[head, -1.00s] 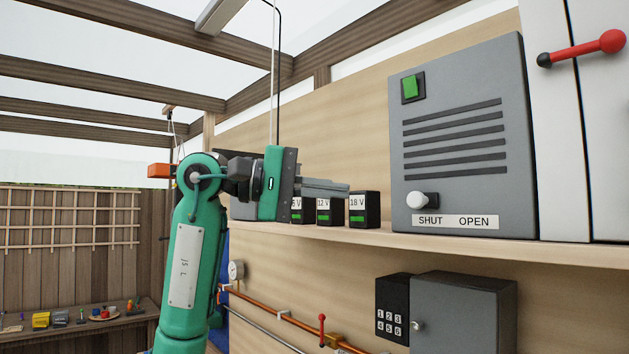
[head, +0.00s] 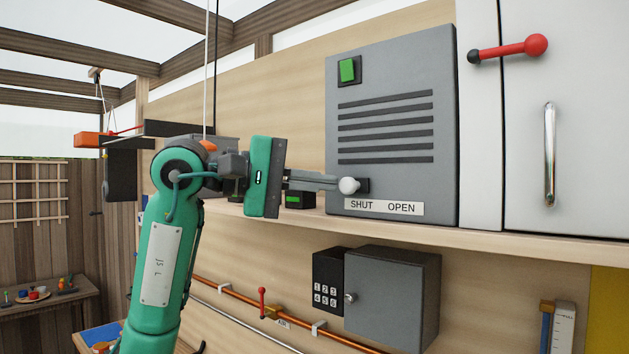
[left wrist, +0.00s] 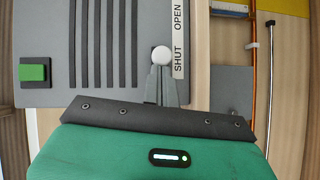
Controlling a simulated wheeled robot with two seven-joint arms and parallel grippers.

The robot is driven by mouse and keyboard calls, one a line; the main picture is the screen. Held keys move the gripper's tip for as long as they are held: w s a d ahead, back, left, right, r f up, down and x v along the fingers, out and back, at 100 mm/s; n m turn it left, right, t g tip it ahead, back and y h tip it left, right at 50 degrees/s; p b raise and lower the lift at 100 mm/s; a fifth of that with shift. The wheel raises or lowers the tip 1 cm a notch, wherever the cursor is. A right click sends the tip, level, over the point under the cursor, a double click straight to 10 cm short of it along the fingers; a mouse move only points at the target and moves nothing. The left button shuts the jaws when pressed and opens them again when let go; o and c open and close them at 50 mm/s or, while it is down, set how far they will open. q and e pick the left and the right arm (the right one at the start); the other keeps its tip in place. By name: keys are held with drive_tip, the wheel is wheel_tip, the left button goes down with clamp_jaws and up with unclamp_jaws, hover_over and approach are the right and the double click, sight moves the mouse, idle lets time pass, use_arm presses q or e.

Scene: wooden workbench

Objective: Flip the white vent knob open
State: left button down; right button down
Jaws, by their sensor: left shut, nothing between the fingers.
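The white vent knob (head: 349,186) is a round ball on a dark base at the lower left of the grey vent panel (head: 391,190). It sits above the SHUT end of the SHUT/OPEN label (head: 384,206). My left gripper (head: 338,183) comes in from the left, fingers shut and empty, with the tips right at the knob's left side. In the left wrist view the closed fingertips (left wrist: 161,68) meet the edge of the knob (left wrist: 161,54), beside the word SHUT; whether they touch or stop just short I cannot tell. My right gripper is out of view.
The panel also carries a green switch (head: 347,70) and dark slots. It stands on a wooden shelf (head: 480,237), with a black battery box (head: 300,200) behind my gripper. A white cabinet (head: 580,130) with a red-knobbed lever (head: 509,48) is at right; a grey keypad box (head: 392,297) hangs below.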

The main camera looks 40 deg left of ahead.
sight(356, 180)
use_arm(q)
drive_tip(key=d, duration=0.7)
drive_tip(key=shift+s+d+p, duration=0.35)
drive_tip(key=shift+s+p, duration=0.05)
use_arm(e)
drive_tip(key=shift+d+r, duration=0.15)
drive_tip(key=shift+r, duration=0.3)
use_arm(q)
drive_tip(key=shift+a, duration=0.1)
